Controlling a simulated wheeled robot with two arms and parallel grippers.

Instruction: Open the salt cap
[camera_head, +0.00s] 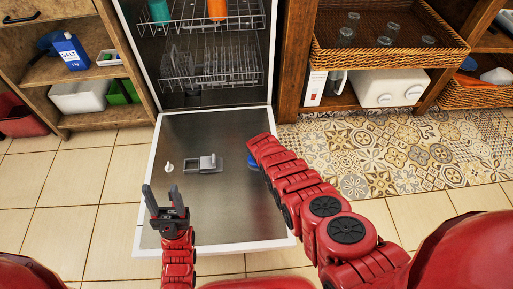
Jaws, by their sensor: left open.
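On the open dishwasher door (200,215), a small white knob-like piece (168,167) sits left of a grey dispenser (206,163). I cannot tell which cap the task means. A blue object (254,160) at the door's right edge is partly hidden by my right arm. My left gripper (161,194) is open and empty over the door's left edge, nearer to me than the white piece. My right gripper is hidden behind its arm.
The open door juts out over the tiles. A wicker basket (390,58) with glasses is at the upper right. A red bin (20,118) is at the far left. The floor left of the door is clear.

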